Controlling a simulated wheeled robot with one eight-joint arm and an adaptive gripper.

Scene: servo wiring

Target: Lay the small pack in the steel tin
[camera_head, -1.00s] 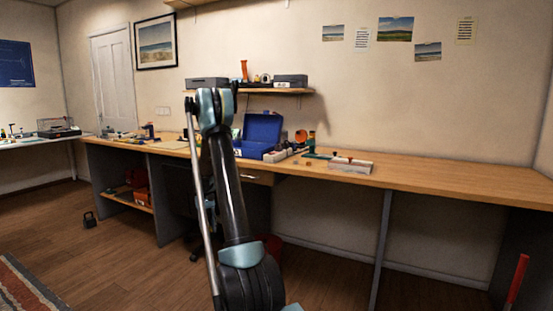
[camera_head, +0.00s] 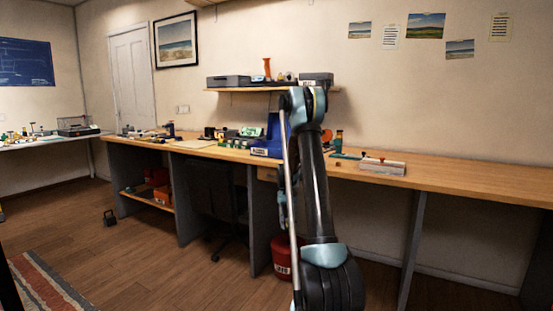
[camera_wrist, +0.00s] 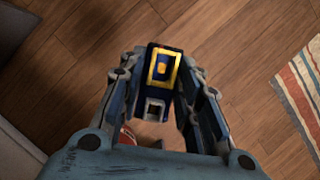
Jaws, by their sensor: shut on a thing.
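The small pack (camera_wrist: 163,68) is dark blue with a yellow-framed label and a small pale square near its lower end. In the wrist view it sits between the fingers of my gripper (camera_wrist: 160,83), which is shut on it, above the wooden floor. In the head view my arm stands upright in front of the workbench, and the gripper and pack cannot be made out. I cannot pick out the steel tin for sure in either view.
A long wooden workbench (camera_head: 460,178) runs along the wall, with a blue case (camera_head: 270,140) and small tools on it. Its right part is mostly clear. A shelf (camera_head: 235,90) hangs above. A red bin (camera_head: 281,262) and a dark chair (camera_head: 215,195) stand below.

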